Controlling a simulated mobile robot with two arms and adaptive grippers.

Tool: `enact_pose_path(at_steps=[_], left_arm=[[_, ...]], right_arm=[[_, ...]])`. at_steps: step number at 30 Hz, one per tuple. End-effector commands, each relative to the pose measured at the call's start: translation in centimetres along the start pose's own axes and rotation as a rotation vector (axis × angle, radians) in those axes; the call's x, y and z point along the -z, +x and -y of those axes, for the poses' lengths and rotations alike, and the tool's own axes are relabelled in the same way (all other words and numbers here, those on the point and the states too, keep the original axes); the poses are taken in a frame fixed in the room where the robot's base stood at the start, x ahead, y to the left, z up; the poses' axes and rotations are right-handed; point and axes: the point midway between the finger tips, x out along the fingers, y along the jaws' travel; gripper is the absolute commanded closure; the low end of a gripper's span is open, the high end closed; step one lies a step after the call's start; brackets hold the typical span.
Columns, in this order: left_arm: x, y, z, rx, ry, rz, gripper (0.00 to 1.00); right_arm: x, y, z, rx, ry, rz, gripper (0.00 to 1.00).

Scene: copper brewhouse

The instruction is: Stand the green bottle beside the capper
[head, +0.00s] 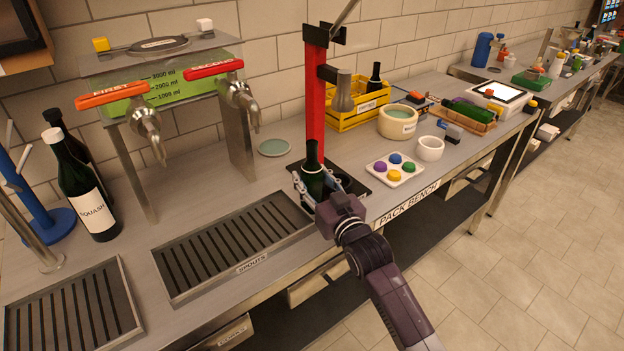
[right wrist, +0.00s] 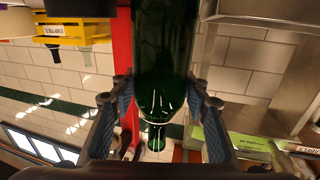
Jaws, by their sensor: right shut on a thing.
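The green bottle (head: 313,172) is upright in my right gripper (head: 322,192), in front of the capper's red column. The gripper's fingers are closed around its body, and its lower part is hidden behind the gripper. In the right wrist view the green bottle (right wrist: 165,60) is between the two blue-padded fingers (right wrist: 165,108). The capper (head: 316,100) has a red column, a grey bell-shaped head (head: 343,92) and a black base (head: 352,187). I cannot tell whether the bottle touches the base or the bench. My left gripper is not in view.
A white tray with coloured caps (head: 394,171) lies right of the capper. A yellow crate (head: 357,110) is behind it. A spouts drip tray (head: 230,243) is to the left. A labelled squash bottle (head: 85,190) stands at far left. A pale green disc (head: 274,147) lies behind.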

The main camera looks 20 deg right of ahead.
Motion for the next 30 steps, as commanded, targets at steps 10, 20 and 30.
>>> enact_pose_path(at_steps=[10, 20, 30], left_arm=[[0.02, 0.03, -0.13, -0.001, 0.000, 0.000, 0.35], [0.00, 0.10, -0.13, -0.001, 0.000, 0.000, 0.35], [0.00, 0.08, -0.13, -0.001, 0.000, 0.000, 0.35]], right_arm=[[-0.08, 0.01, 0.04, 0.001, 0.000, -0.009, 1.00], [-0.62, -0.01, 0.04, 0.000, 0.000, -0.001, 0.40], [-0.53, -0.80, 0.03, 0.000, 0.000, 0.001, 0.40]])
